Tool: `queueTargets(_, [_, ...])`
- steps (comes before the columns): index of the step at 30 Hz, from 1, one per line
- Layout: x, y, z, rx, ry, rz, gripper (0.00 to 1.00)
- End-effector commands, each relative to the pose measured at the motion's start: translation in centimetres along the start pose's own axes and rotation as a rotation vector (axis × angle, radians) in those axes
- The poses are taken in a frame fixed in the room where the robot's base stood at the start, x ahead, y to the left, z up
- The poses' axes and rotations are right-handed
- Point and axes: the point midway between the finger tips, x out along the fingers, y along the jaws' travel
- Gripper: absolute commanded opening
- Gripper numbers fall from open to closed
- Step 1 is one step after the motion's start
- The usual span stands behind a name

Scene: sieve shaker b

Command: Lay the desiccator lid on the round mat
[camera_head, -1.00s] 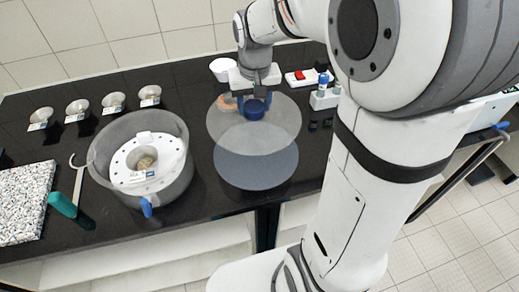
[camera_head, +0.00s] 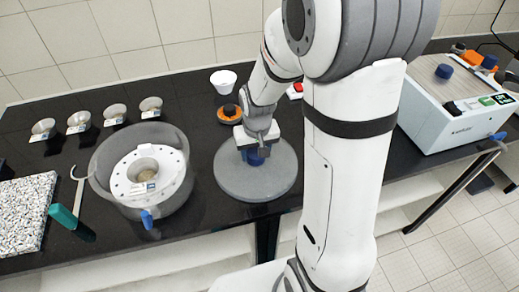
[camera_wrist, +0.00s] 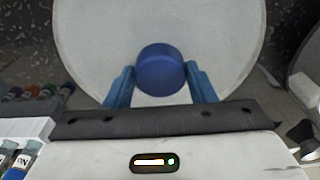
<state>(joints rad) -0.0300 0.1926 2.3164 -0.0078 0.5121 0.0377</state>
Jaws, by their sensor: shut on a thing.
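The desiccator lid (camera_head: 280,158) is a wide, thin, see-through disc with a blue knob (camera_head: 254,158). My gripper (camera_head: 258,150) is shut on the knob; in the wrist view the blue fingers flank the knob (camera_wrist: 160,70) and the pale disc (camera_wrist: 100,35) spreads beneath. The round grey mat (camera_head: 253,194) is under the lid on the black bench, and the two outlines nearly coincide. The lid looks level and on or just above the mat; I cannot tell whether they touch. The lid hides most of the mat.
The open desiccator bowl (camera_head: 108,190) with its white perforated plate (camera_head: 125,184) stands left of the mat. Behind the mat are a white cup (camera_head: 223,80) and an orange-and-black item (camera_head: 229,113). A white shaker machine (camera_head: 450,125) stands at right. Several small bowls line the back left.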

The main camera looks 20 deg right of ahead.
Motion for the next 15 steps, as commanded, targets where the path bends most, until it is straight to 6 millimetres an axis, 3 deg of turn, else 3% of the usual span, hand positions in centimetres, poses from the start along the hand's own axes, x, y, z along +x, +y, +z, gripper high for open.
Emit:
queueTargets(6, [0.33, 0.00, -0.02, 0.000, 0.002, 0.000, 0.14])
queueTargets(7, [0.27, 0.01, 0.01, 0.000, 0.001, 0.000, 0.52])
queueTargets(15, [0.19, 0.01, 0.00, 0.000, 0.000, 0.000, 0.72])
